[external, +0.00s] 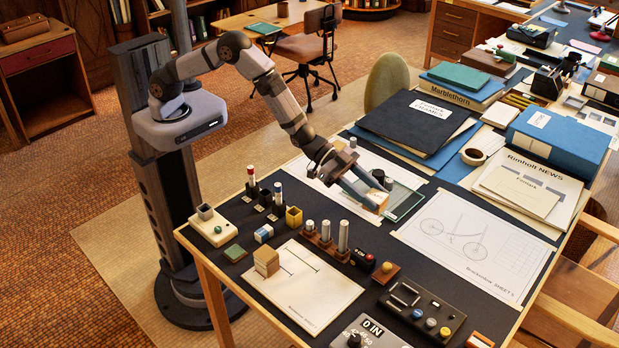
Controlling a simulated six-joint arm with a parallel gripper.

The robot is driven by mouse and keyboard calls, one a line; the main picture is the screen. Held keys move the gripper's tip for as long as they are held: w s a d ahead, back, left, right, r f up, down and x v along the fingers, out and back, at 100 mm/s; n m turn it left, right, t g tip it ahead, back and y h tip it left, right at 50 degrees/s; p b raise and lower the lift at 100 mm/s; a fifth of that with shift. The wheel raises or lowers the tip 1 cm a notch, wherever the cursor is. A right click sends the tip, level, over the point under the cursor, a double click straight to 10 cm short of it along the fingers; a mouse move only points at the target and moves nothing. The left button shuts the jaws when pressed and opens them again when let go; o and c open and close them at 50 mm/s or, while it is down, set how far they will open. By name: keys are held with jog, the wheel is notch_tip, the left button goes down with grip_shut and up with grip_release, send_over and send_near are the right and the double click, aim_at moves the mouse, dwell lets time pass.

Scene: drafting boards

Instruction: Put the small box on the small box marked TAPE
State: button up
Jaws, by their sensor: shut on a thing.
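My gripper (366,192) is at the middle of the desk, at the edge of a drawing sheet and beside a glass plate. It is shut on a small tan box (376,202), which is partly hidden by the fingers; I cannot tell whether the box touches the desk surface. Another small tan cardboard box (266,262) rests on a white sheet at the front left of the desk. A seam or band crosses its side. I cannot read the word TAPE on any box at this size.
Upright cylinders in a wooden rack (326,238) stand between the two tan boxes. A small blue-and-white block (263,233) and dark holders lie to the left. A control box (422,310) is at the front right. The bicycle drawing (470,240) is clear.

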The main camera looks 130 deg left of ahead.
jog(key=s+a+r+n+y+p, duration=0.1)
jog(key=s+a+r+y, duration=0.2)
jog(key=a, duration=0.4)
jog(key=s+a+r+n+g, duration=0.1)
jog(key=s+a+r+n, duration=0.1)
jog(key=s+a+r, duration=0.3)
jog(key=s+a+r+n+y+p, duration=0.1)
jog(key=s+a+r+y, duration=0.15)
jog(key=a, duration=0.55)
jog(key=n+g+y, duration=0.3)
jog(key=n, duration=0.1)
send_over(334, 144)
notch_tip(334, 144, down, 4)
jog(key=shift+h, duration=0.25)
jog(key=shift+w+f+p, duration=0.1)
jog(key=shift+f+p, duration=0.65)
jog(key=shift+f, duration=2.1)
jog(key=shift+f, duration=0.1)
jog(key=shift+f+p, duration=0.3)
jog(key=shift+f, duration=1.65)
jog(key=shift+f, duration=0.1)
